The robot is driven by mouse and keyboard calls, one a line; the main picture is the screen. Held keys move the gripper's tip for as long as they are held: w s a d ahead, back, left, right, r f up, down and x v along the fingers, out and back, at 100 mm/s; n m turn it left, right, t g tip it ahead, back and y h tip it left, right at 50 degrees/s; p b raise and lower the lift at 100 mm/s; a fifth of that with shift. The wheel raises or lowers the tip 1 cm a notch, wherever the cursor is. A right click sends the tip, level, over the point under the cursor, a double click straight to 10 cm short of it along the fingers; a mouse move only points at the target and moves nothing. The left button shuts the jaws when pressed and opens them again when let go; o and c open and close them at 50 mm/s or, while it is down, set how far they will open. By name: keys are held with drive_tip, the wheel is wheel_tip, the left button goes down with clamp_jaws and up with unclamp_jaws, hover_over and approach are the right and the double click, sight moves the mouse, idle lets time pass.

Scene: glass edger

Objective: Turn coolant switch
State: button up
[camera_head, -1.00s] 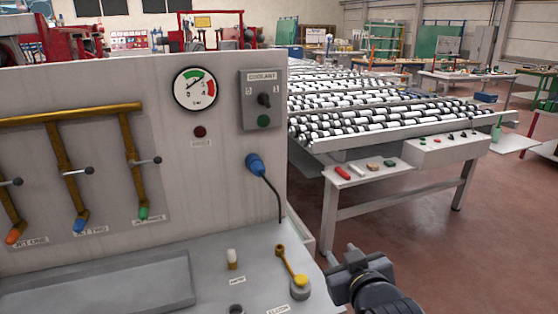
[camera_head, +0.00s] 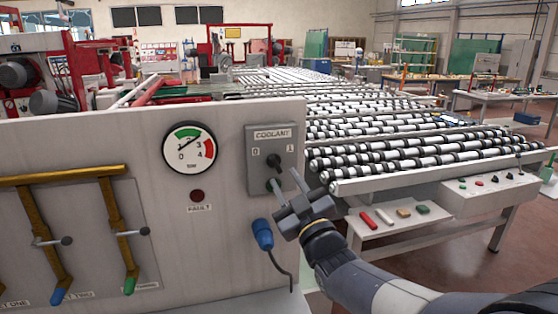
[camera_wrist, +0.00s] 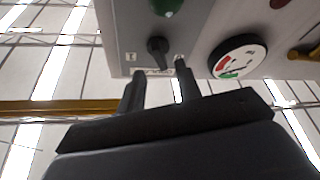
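The coolant switch is a small dark knob (camera_head: 273,160) on a grey box (camera_head: 257,143) labelled COOLANT, with 0 at upper left and 1 at upper right. The knob seems to point up, leaning to the 0 side. My gripper (camera_head: 283,178) is open and empty in front of the box's lower part, partly hiding the green lamp. In the wrist view, which is upside down, the knob (camera_wrist: 158,50) lies just beyond the gap between the two fingers (camera_wrist: 159,83). I see no contact with the knob.
A pressure gauge (camera_head: 189,148) and dark red lamp (camera_head: 197,196) are left of the box. A blue plug (camera_head: 263,234) with a cable is below. Brass pipes with lever handles (camera_head: 129,233) are further left. A roller table (camera_head: 420,150) is behind on the right.

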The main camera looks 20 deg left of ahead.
sight(277, 167)
drive_tip(key=p+x, duration=0.1)
drive_tip(key=x, duration=0.4)
drive_tip(key=shift+s+p, duration=0.1)
drive_tip(key=shift+p, duration=0.25)
drive_tip(key=shift+c, duration=0.4)
clamp_jaws()
